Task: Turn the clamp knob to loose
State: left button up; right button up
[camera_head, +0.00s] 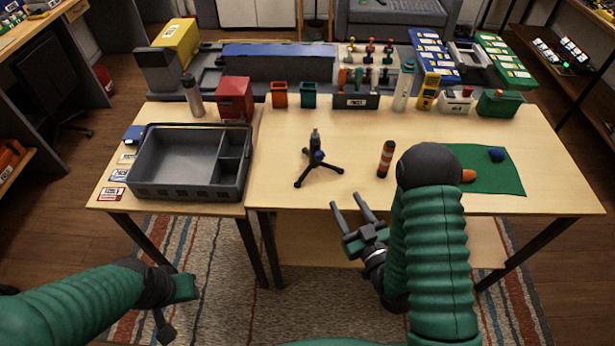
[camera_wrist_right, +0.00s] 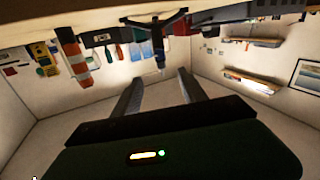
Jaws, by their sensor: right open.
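A small black tripod stand (camera_head: 310,172) stands upright on the right-hand table. A blue knob (camera_head: 319,156) sits on its upper post, which I take to be the clamp knob. In the right wrist view the tripod (camera_wrist_right: 156,24) appears upside down beyond the fingers, with the blue knob (camera_wrist_right: 167,29) beside its post. My right gripper (camera_head: 348,201) is open and empty at the table's front edge, in front of the tripod and apart from it. My left gripper (camera_head: 170,305) is low at the left, away from the table; its fingers are unclear.
A green mat (camera_head: 485,183) with a blue item (camera_head: 496,154) lies farther right. A grey divided tray (camera_head: 140,188) fills the left table. Bins and tools line the back. The tabletop around the tripod is clear.

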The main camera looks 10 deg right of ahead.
aim_at(321, 157)
jog(key=w+b, duration=0.2)
jog(key=b, duration=0.1)
jog(key=w+b, duration=0.2)
jog(key=b, duration=0.2)
jog(key=w+b, duration=0.2)
jog(key=b, duration=0.2)
jog(key=shift+w+a+f, duration=0.2)
jog(key=shift+a+f, duration=0.15)
jog(key=shift+a, duration=0.05)
jog(key=shift+w+a+r+b, duration=0.1)
jog(key=shift+w+b, duration=0.15)
jog(key=shift+w, duration=0.3)
jog(key=shift+w+a+r+b, duration=0.1)
jog(key=shift+w+b, duration=0.15)
jog(key=shift+w, duration=0.3)
jog(key=w, duration=0.2)
jog(key=w+p, duration=0.1)
jog(key=w, duration=0.5)
jog(key=shift+w+a+r, duration=0.15)
jog(key=shift+w+a, duration=0.05)
jog(key=shift+a, duration=0.2)
grip_shut()
